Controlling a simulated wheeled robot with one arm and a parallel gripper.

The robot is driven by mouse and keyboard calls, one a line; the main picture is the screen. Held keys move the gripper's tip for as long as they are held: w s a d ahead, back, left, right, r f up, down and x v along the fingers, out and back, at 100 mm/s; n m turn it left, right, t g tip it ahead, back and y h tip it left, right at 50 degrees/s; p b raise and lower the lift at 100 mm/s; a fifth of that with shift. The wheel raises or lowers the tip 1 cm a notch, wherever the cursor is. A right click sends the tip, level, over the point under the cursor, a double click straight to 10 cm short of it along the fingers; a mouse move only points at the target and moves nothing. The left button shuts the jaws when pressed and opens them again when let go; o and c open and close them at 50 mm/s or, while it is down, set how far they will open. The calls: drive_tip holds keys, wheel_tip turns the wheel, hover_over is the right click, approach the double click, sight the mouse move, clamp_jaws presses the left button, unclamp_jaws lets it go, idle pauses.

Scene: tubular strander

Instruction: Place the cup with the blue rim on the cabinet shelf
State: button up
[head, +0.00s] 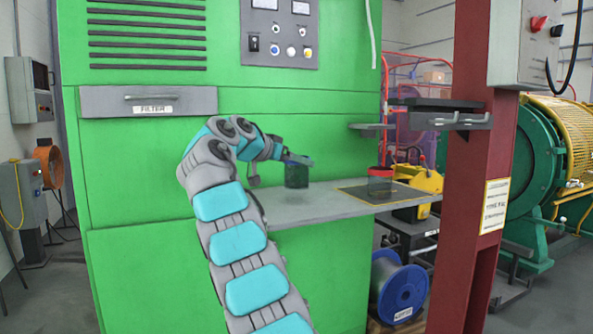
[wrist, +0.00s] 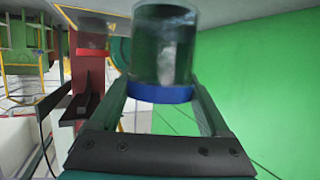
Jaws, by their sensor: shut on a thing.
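A clear, dark-tinted cup with a blue rim (head: 297,178) is in my gripper (head: 296,161), over the left part of the grey cabinet shelf (head: 318,207). In the wrist view the cup (wrist: 162,50) sits between the two fingers (wrist: 160,107), its blue rim nearest the gripper body. In the head view the cup looks upright; I cannot tell whether its base touches the shelf. The shelf sticks out from the green cabinet (head: 140,190).
A cup with a red rim (head: 380,181) stands on a dark, yellow-edged mat (head: 405,194) on the right of the shelf. A small grey ledge (head: 371,127) is above. A dark red column (head: 467,210) stands to the right. The shelf's front left is clear.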

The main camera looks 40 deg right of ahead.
sight(289, 170)
drive_tip(key=shift+f+b, duration=1.2)
drive_tip(key=shift+f, duration=0.5)
drive_tip(key=shift+f, duration=0.1)
drive_tip(key=o, duration=1.5)
drive_tip(key=shift+a, duration=0.1)
drive_tip(key=p+v, duration=0.1)
drive_tip(key=v, duration=1.1)
